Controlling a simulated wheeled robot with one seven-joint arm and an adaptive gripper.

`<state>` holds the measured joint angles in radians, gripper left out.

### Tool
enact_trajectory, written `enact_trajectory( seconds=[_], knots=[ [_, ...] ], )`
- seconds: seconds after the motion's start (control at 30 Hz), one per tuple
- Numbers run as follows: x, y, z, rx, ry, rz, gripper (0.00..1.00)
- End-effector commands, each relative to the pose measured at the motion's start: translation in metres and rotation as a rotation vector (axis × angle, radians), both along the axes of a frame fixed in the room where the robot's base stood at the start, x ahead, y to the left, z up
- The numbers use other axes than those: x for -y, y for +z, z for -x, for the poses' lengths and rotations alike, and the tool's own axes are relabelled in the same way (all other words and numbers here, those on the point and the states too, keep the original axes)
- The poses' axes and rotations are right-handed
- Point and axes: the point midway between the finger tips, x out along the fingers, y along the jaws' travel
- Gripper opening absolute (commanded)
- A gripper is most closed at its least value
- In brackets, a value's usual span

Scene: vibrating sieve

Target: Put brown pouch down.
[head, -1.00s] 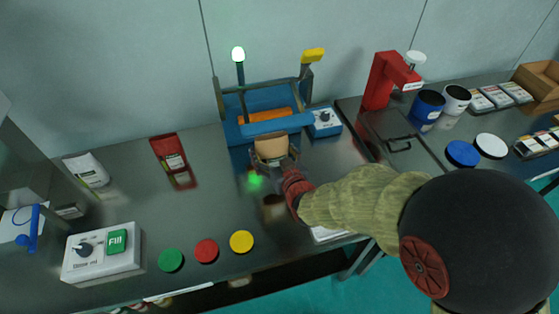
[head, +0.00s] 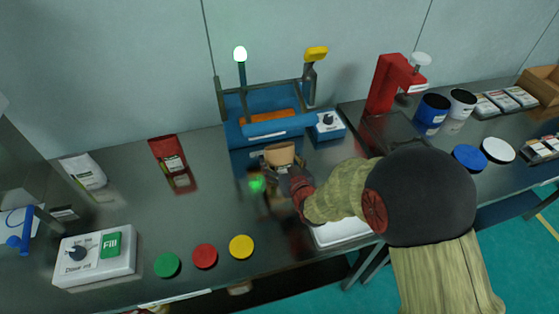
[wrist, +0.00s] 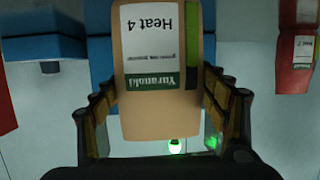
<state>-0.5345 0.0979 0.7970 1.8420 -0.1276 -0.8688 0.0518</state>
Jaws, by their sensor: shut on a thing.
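The brown pouch (wrist: 160,110) is between the two fingers of my gripper (wrist: 162,112) in the wrist view. Its white and green label shows upside down there and reads "Yuranoki" and "Heat 4". In the head view the pouch (head: 280,153) is seen from above at the end of my arm, in front of the blue sealer. My gripper (head: 280,170) is shut on it. The pouch's lower end is hidden by my gripper in the head view, so I cannot tell whether it touches the counter.
The blue machine (head: 265,125) stands just behind the pouch. A red pouch (head: 168,152) and a white pouch (head: 83,171) stand at the left. Green, red and yellow lids (head: 241,246) lie near the front edge. The dark counter (head: 215,205) left of my gripper is clear.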

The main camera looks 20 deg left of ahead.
Motion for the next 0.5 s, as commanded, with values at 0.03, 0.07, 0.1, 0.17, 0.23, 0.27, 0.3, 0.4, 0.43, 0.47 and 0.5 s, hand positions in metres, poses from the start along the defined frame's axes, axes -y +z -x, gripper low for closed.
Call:
enact_trajectory(
  seconds=[0.03, 0.07, 0.1, 0.17, 0.23, 0.27, 0.3, 0.4, 0.43, 0.47, 0.5],
  knots=[
    [-0.0002, 0.0011, -0.0001, 0.001, 0.0, -0.001, 0.28],
    [-0.0002, 0.0009, -0.0002, 0.001, 0.0, -0.001, 0.28],
    [-0.0002, -0.0001, -0.0001, 0.001, 0.0, -0.001, 0.28],
    [-0.0002, -0.0022, -0.0001, 0.001, 0.0, -0.001, 0.28],
    [0.0001, -0.0032, 0.0003, -0.001, 0.0, 0.001, 0.76],
    [0.0001, -0.0028, 0.0002, -0.001, 0.0, 0.001, 0.77],
    [0.0, -0.0027, 0.0002, -0.001, 0.0, 0.001, 0.8],
    [0.0, -0.0025, 0.0002, 0.0, 0.0, 0.0, 0.85],
    [0.0001, -0.0024, 0.0002, 0.0, 0.0, 0.0, 0.87],
    [0.0001, -0.0024, 0.0002, 0.0, 0.0, 0.0, 0.89],
    [0.0, -0.0023, 0.0002, 0.0, 0.0, 0.0, 0.91]
  ],
)
